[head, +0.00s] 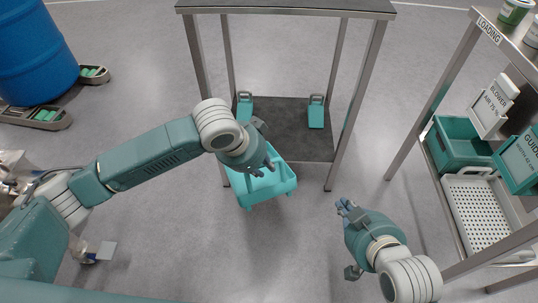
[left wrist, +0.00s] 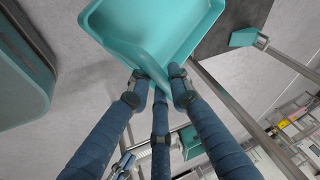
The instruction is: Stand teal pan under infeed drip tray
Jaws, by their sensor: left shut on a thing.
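The teal pan (head: 280,186) is in front of the open-framed metal stand (head: 285,6), near its lower dark shelf (head: 290,135). The pan looks empty. My right gripper (head: 343,205) is to the right of the pan, apart from it, with nothing seen in it; its finger gap is unclear. I cannot pick out a labelled infeed drip tray.
Two small teal-and-grey items (head: 316,112) stand on the lower shelf. A shelf unit at the right holds a teal bin (head: 462,140) and a white perforated tray (head: 480,210). A blue drum (head: 35,55) stands at the left. Grey floor is clear between.

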